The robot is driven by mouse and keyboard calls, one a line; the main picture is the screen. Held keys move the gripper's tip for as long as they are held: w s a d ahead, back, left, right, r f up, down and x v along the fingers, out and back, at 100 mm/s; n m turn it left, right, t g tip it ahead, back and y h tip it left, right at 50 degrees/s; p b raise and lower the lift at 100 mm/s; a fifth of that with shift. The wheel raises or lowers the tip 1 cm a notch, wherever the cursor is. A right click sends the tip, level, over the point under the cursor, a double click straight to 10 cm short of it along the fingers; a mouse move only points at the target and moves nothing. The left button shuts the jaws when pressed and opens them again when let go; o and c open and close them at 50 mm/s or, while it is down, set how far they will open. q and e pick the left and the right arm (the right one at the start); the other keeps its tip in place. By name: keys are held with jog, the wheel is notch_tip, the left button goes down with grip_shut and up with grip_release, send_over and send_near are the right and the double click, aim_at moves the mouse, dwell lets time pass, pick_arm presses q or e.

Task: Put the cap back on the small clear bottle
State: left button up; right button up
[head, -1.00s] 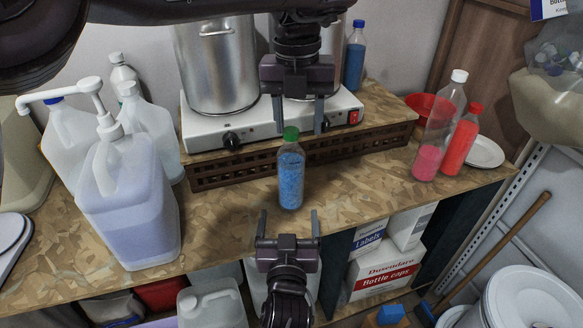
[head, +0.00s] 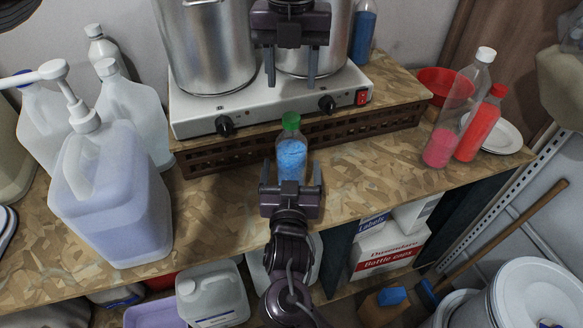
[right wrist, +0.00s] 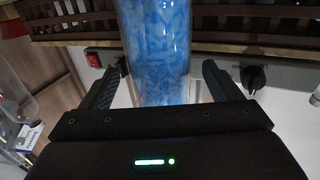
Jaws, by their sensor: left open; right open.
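The small clear bottle (head: 292,152) with blue contents stands upright on the wooden counter, in front of the hot plate. A green cap (head: 290,121) sits on top of its neck; whether it is screwed tight cannot be told. My right gripper (head: 291,172) is open low in front of the bottle. In the right wrist view the blue bottle (right wrist: 158,45) lies between its two spread fingers (right wrist: 163,68), with gaps on both sides. My left gripper (head: 291,80) is open and empty above and behind the cap, in front of the pots.
A hot plate (head: 280,106) with two metal pots (head: 210,50) stands behind, on a slatted crate (head: 350,128). A pump jug (head: 110,200) stands left. A pink-filled bottle (head: 440,148) and a red bottle (head: 482,130) stand right. The counter beside the bottle is clear.

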pick_arm(q)
jog(key=shift+s+r, duration=0.15)
jog(key=shift+s, duration=0.15)
jog(key=shift+w, duration=0.15)
pick_arm(e)
jog(key=w, duration=0.4)
jog(key=shift+w+d, duration=0.1)
